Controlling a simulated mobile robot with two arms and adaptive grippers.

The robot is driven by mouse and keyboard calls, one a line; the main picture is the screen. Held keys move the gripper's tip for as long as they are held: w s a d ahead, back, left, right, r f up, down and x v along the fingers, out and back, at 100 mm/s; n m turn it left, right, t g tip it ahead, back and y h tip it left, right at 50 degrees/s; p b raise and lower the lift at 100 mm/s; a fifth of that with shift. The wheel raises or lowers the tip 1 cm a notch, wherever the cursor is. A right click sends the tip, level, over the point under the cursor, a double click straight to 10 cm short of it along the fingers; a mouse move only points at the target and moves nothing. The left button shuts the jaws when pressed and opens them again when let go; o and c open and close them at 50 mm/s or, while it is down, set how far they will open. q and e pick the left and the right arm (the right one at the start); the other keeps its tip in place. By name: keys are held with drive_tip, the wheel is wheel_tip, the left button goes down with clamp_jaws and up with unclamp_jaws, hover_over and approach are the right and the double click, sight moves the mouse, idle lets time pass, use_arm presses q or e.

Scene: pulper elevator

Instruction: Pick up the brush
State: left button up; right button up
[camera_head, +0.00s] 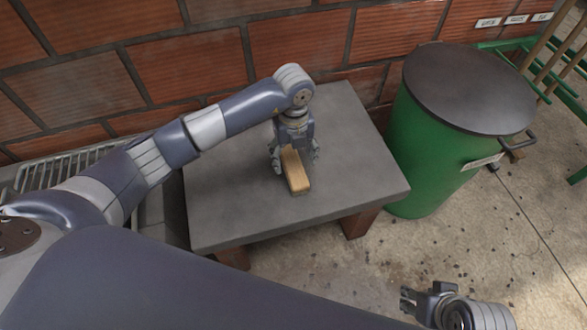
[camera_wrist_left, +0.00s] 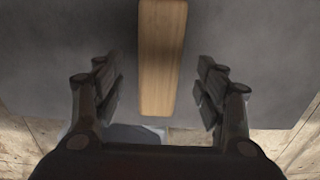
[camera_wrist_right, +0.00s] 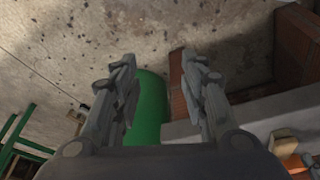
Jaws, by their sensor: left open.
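The brush (camera_head: 297,174), with a light wooden body, lies on the grey table top (camera_head: 235,200). In the left wrist view the brush (camera_wrist_left: 162,60) runs lengthwise between my left fingers, with a gap on each side. My left gripper (camera_head: 293,160) points down over the brush, open, with its fingers on either side of it. The far part of the brush is hidden behind the gripper in the head view. My right gripper (camera_head: 420,298) is away from the table, low at the right. In the right wrist view its fingers (camera_wrist_right: 160,80) are apart and empty.
A green barrel (camera_head: 440,150) with a dark lid (camera_head: 470,88) stands right of the table. A brick wall (camera_head: 200,60) rises behind. A metal rack (camera_head: 60,170) lies left of the table. Green railings (camera_head: 560,88) stand at the right. The table top around the brush is clear.

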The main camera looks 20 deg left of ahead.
sight(293, 165)
use_arm(q)
wheel_tip(293, 165, down, 3)
drive_tip(key=shift+s+f+b, duration=0.1)
drive_tip(key=shift+s+b, duration=0.05)
drive_tip(key=shift+b, duration=0.35)
drive_tip(key=shift+f, duration=0.8)
drive_tip(key=c, duration=1.2)
use_arm(e)
drive_tip(key=w+t, duration=0.1)
drive_tip(key=w, duration=0.1)
drive_tip(key=w+a, duration=0.1)
drive_tip(key=shift+w+r+t, duration=0.1)
drive_tip(key=shift+w+t, duration=0.3)
